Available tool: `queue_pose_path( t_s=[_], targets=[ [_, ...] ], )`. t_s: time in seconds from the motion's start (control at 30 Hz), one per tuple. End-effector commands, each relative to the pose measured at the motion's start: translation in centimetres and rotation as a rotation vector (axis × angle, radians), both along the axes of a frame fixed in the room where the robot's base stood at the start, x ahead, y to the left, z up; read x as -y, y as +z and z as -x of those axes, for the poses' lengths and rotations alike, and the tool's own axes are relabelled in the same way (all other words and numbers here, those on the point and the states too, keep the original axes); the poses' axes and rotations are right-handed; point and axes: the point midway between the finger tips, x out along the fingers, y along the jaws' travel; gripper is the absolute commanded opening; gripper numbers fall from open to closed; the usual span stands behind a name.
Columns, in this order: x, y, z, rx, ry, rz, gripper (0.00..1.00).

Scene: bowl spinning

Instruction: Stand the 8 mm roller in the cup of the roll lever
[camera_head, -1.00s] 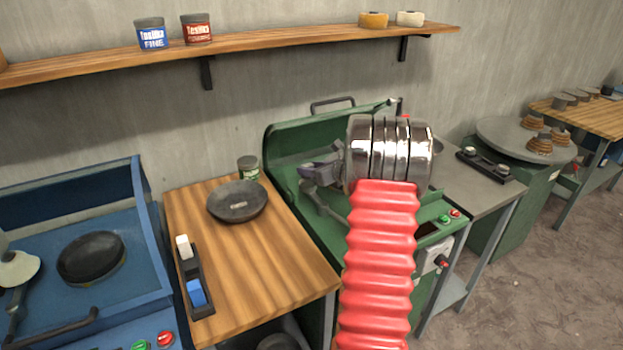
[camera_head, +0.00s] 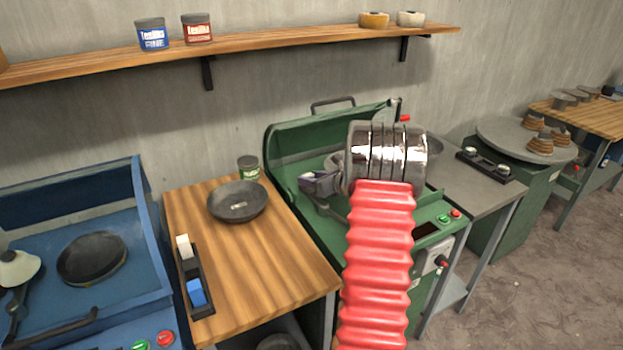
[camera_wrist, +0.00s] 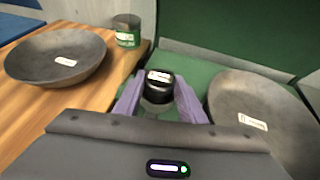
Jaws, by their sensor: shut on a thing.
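In the wrist view my gripper's two purple fingers (camera_wrist: 158,82) are shut on a dark cylindrical roller (camera_wrist: 158,93). Its top carries a white label too small to read. The roller looks upright between the fingers. I cannot tell whether the roller's lower end touches the cup.
The green machine (camera_head: 290,150) has a raised back wall. A grey bowl (camera_head: 238,201) and green tin (camera_head: 248,168) are on the wooden table (camera_head: 265,270). A black rack (camera_head: 196,265) there holds a white and a blue block. Another bowl (camera_wrist: 262,110) lies right of my fingers.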

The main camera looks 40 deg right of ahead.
Motion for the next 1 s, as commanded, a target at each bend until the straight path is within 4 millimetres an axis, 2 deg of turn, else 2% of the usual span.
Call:
queue_pose_path(
  t_s=[0.03,0.27,0.63,0.77,1.0],
  targets=[
    [0.0,0.0,0.0,0.0,0.0,0.0,0.39],
    [0.0,0.0,0.0,0.0,0.0,0.0,0.55],
    [0.0,0.2,0.3,-0.001,-0.001,0.0,0.55],
    [-0.1,0.7,1.3,0.0,-0.001,0.001,0.55],
    [-0.4,2.1,4.7,0.0,-0.002,0.001,0.55]
  ],
)
